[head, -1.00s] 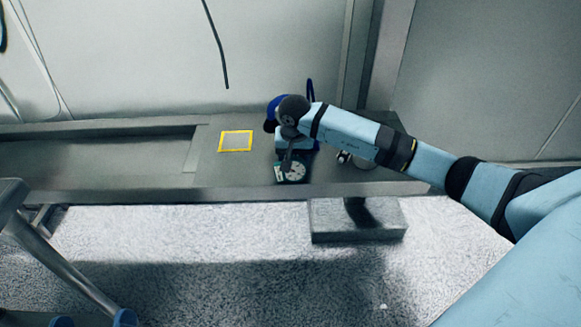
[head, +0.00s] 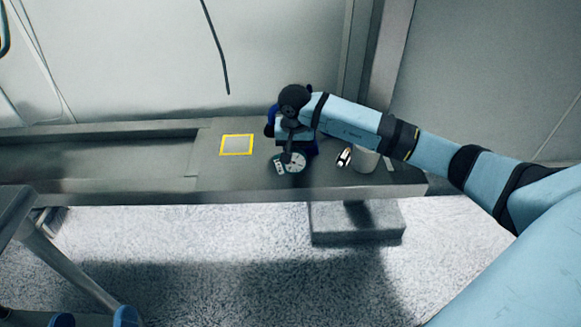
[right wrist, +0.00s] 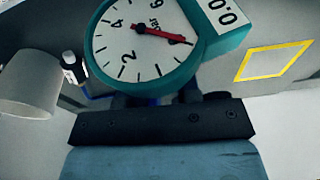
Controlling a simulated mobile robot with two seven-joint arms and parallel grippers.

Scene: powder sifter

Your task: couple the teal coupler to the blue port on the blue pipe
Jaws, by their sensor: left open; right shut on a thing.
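The teal coupler (right wrist: 190,68) carries a round white dial with a red needle and a small display. In the head view its dial (head: 296,162) shows over the bench, below my right gripper (head: 287,150). My right gripper is shut on the coupler; its dark body (right wrist: 160,118) lies under the dial in the right wrist view. A blue piece (head: 271,118), probably the blue pipe, shows behind the gripper in the head view. The blue port is hidden, and I cannot tell whether the coupler touches it. I cannot make out my left gripper.
A grey bench (head: 215,180) runs along the wall. A yellow-framed square (head: 237,145) lies left of the coupler. A white cup (head: 367,160) and a small black-and-white item (head: 344,156) stand right of it. A dark cable (head: 215,45) hangs at the wall.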

